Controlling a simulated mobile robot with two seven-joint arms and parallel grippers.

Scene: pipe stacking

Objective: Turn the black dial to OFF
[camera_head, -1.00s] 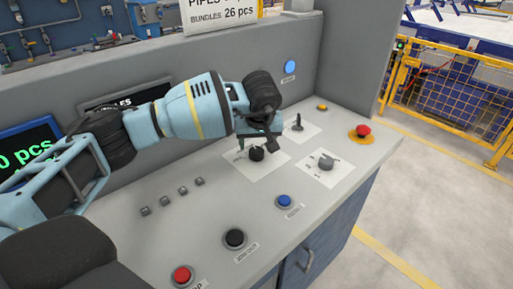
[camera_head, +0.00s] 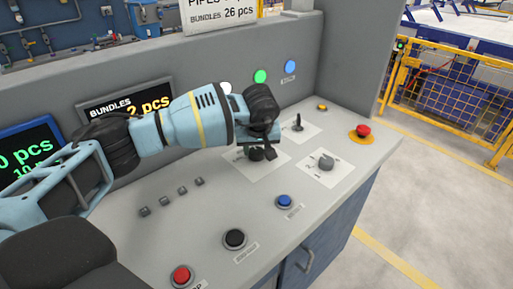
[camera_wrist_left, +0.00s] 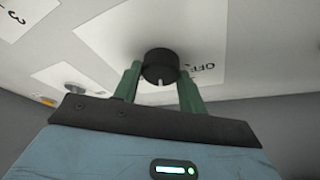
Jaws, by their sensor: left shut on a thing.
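The black dial (camera_head: 256,155) stands on a white label plate on the sloped console, partly hidden by my left gripper in the head view. In the left wrist view the dial (camera_wrist_left: 160,64) is a round black knob between the two green fingers. Its white mark faces the bottom of that picture, while the printed word OFF (camera_wrist_left: 190,68) lies to the right, partly behind a finger. My left gripper (camera_head: 263,150) is shut on the dial; its fingers also show in the left wrist view (camera_wrist_left: 160,76). My right gripper is not in view.
A grey knob (camera_head: 326,162) and a small lever (camera_head: 298,124) are near the dial. A red mushroom button (camera_head: 363,131) is at the right. Blue (camera_head: 284,201), black (camera_head: 235,238) and red (camera_head: 182,275) buttons line the front. The console's back wall rises behind my arm.

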